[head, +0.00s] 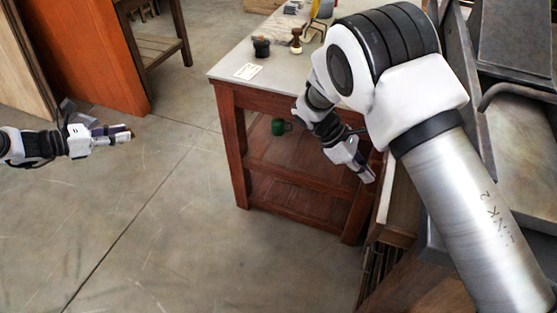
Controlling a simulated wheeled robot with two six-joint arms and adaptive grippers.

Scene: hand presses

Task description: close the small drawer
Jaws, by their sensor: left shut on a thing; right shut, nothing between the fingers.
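The small drawer (401,208) appears as a light-wooded box at the right, low beside the heavy press stand and partly hidden by my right arm. It seems to stick out toward the red-brown table; how far it is open is hard to tell. My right gripper (369,177) is shut and empty, pointing down at the drawer's left side; I cannot tell whether it touches. My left gripper (128,135) is out over the open floor at the far left, well away from the drawer. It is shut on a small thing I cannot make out.
A red-brown table (225,80) with a grey top stands in the middle, carrying a stamp (296,40), a dark pot (261,47) and a white card (248,71). The floor at left is clear.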

